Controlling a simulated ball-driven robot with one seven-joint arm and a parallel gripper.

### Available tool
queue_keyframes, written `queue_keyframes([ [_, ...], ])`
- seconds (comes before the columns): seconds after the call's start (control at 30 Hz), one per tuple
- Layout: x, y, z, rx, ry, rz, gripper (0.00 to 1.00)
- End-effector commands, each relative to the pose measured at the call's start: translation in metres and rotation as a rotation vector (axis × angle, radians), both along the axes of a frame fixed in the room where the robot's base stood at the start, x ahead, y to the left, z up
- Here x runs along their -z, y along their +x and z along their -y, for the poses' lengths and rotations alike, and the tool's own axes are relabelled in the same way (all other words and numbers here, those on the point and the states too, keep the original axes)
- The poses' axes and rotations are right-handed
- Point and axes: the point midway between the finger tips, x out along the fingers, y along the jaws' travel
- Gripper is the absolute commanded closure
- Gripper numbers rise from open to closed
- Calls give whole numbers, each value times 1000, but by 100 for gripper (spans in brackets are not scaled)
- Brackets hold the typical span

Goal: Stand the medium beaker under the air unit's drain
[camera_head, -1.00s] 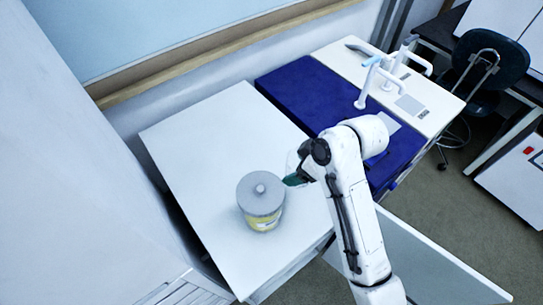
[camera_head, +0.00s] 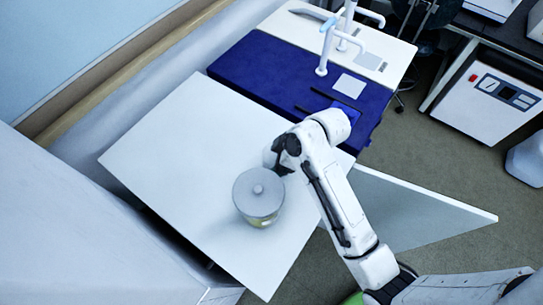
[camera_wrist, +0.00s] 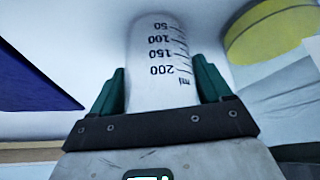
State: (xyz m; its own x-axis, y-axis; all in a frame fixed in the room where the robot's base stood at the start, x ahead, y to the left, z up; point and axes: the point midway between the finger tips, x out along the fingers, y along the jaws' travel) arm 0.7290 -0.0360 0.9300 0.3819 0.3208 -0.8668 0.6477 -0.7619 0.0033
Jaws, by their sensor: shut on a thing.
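The beaker (camera_wrist: 158,60) is clear-to-white with black graduations from 50 to 200 ml, upside down in the wrist view. My gripper (camera_wrist: 160,88) has its green fingers closed on both sides of it. In the head view my gripper (camera_head: 278,162) is over the white tabletop, just behind the lidded jar; the beaker is hidden there by the wrist. I cannot make out the air unit or its drain for certain.
A grey-lidded jar (camera_head: 258,196) with a yellow band stands on the white table (camera_head: 170,150), close to my gripper. A blue bench top (camera_head: 265,75) with white taps lies behind. A white instrument box (camera_head: 490,105) stands at the right. A white panel (camera_head: 420,205) juts over the floor.

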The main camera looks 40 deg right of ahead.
Motion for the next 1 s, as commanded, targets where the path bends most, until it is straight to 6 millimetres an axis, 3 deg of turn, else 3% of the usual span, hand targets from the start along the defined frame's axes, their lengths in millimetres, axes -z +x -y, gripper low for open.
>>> queue_keyframes([
  [0.17,3,0,0,-1,0,0,54],
  [0.2,2,0,0,0,0,0,19],
  [0.4,2,0,0,0,1,-1,0],
  [0.77,-5,-1,2,1,0,3,0],
  [1.0,-43,-18,16,2,-1,5,0],
])
